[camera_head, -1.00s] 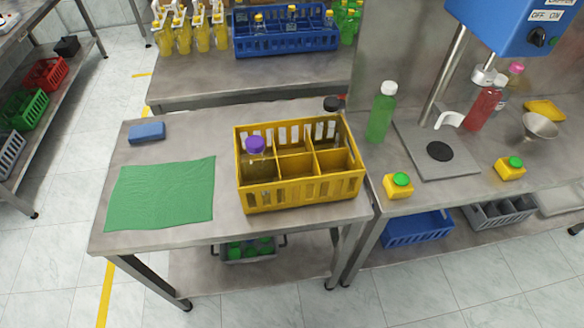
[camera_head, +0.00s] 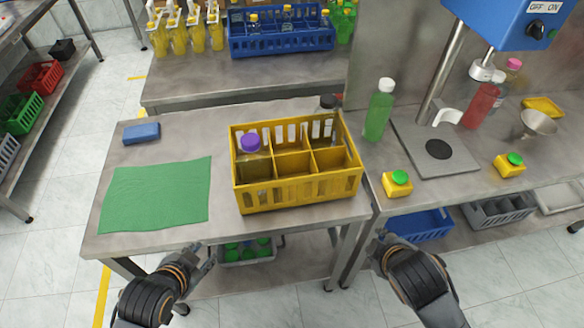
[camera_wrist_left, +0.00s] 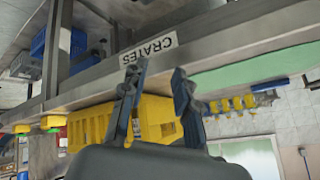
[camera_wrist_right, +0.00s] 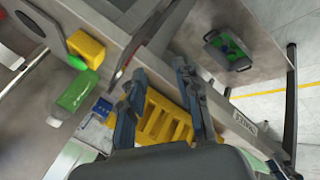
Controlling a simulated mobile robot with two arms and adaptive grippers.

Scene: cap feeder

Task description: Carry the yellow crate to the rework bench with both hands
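The yellow crate (camera_head: 298,195) stands upright on a steel table (camera_head: 225,218), its compartments open at the top. A purple-capped bottle (camera_head: 251,143) stands in its left part. My left gripper (camera_head: 204,260) is open and empty, in front of the table edge, left of the crate. My right gripper (camera_head: 378,245) is in front of the table's right corner; its fingers are apart and empty in the right wrist view (camera_wrist_right: 160,92). Neither touches the crate. I cannot tell which bench is the rework bench.
A green cloth (camera_head: 155,195) and blue sponge (camera_head: 142,133) lie left of the crate. On the right bench stand a green bottle (camera_head: 379,112), a yellow block with green cap (camera_head: 397,184) and a blue machine (camera_head: 510,22). A "CRATES" label (camera_wrist_left: 148,48) marks the table edge.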

